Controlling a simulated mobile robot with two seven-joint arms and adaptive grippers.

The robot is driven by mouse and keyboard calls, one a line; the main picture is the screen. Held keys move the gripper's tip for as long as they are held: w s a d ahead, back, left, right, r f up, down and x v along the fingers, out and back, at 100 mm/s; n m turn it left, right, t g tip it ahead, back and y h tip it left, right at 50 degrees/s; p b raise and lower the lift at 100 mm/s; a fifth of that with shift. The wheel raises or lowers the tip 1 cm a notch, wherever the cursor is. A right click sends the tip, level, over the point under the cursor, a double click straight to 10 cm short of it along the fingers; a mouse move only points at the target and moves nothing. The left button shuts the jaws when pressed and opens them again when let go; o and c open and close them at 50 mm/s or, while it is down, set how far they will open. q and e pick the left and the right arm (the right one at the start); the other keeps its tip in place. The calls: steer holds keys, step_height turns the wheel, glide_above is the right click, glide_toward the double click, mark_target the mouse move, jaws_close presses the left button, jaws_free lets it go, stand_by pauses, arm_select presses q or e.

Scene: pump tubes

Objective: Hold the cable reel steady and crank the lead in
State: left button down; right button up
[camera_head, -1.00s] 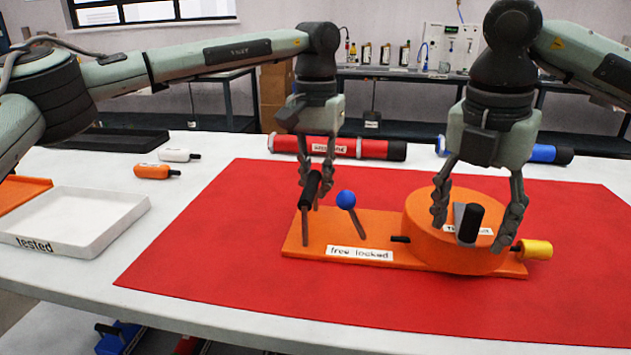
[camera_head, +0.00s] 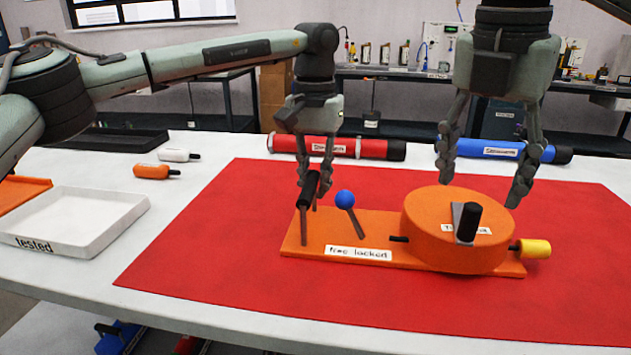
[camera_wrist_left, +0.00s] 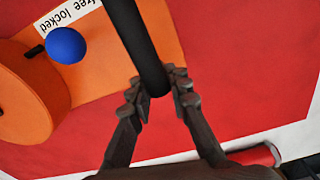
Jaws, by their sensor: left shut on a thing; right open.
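The cable reel is an orange drum (camera_head: 425,235) on an orange base plate (camera_head: 310,240) on the red mat. A black crank knob (camera_head: 470,222) stands on a grey arm on its top. A yellow-ended lead (camera_head: 536,248) sticks out at its right side. A blue-knobbed lever (camera_head: 345,199) stands by the "free locked" label (camera_head: 358,252). My left gripper (camera_head: 309,190) is shut on the black handle bar at the plate's left end; the bar (camera_wrist_left: 140,45) also shows between the fingers in the left wrist view. My right gripper (camera_head: 483,190) is open and empty above the drum.
A red cylinder (camera_head: 340,147) and a blue cylinder (camera_head: 500,150) lie behind the mat. A white "tested" tray (camera_head: 75,222) stands at left, with an orange bottle (camera_head: 155,171) and a white bottle (camera_head: 178,155) nearby. The front of the red mat is clear.

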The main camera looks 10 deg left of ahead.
arm_select(q)
steer(key=c, duration=1.4)
jaws_free()
steer(key=shift+a+f, duration=0.1)
steer(key=shift+o, duration=0.3)
